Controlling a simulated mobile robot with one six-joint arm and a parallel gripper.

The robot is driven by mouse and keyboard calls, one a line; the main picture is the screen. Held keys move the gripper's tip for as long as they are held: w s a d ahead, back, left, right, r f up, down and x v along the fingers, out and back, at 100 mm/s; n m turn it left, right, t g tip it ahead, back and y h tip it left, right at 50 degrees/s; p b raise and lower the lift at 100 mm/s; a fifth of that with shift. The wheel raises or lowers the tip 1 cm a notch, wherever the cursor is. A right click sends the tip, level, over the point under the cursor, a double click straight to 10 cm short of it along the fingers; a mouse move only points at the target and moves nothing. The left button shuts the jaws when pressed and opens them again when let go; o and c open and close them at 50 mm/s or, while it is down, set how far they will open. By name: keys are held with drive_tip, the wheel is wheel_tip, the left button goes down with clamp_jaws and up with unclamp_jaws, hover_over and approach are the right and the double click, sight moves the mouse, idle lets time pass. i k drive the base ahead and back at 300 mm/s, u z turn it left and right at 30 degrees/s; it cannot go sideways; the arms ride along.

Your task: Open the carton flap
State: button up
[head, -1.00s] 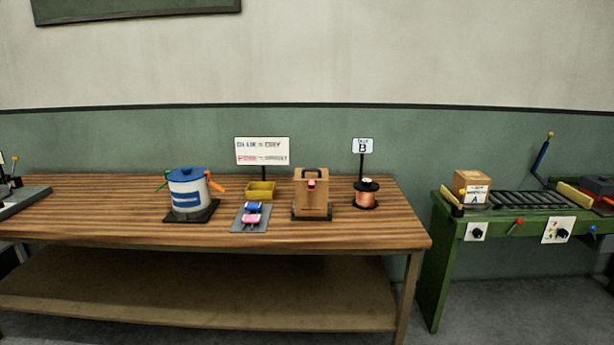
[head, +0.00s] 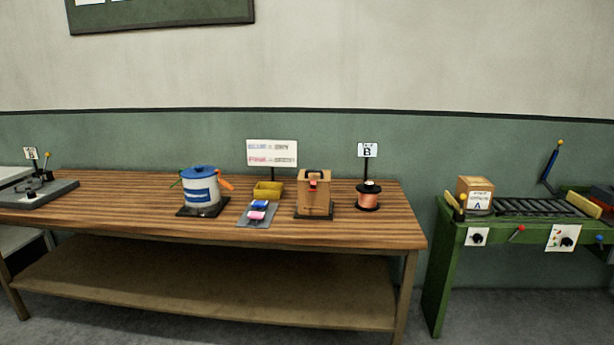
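A brown carton (head: 314,199) with a dark handle on top and a red tab (head: 313,184) high on its front stands upright on a dark base on the wooden table, right of the middle. Its top looks closed, but it is too small to tell for sure. A second, smaller carton (head: 476,195) with a white label marked A sits on the green bench at the right. My gripper is not in view.
The wooden table (head: 120,208) also holds a white pot (head: 201,187) with a blue lid, a yellow bin (head: 268,190), a grey tray (head: 248,214) with blue and pink items, and a copper spool (head: 368,197). A gap separates it from the green bench (head: 436,265).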

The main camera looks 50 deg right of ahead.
sight(315, 171)
drive_tip(key=z, duration=0.15)
drive_tip(key=i, duration=0.9)
drive_tip(key=u, duration=0.05)
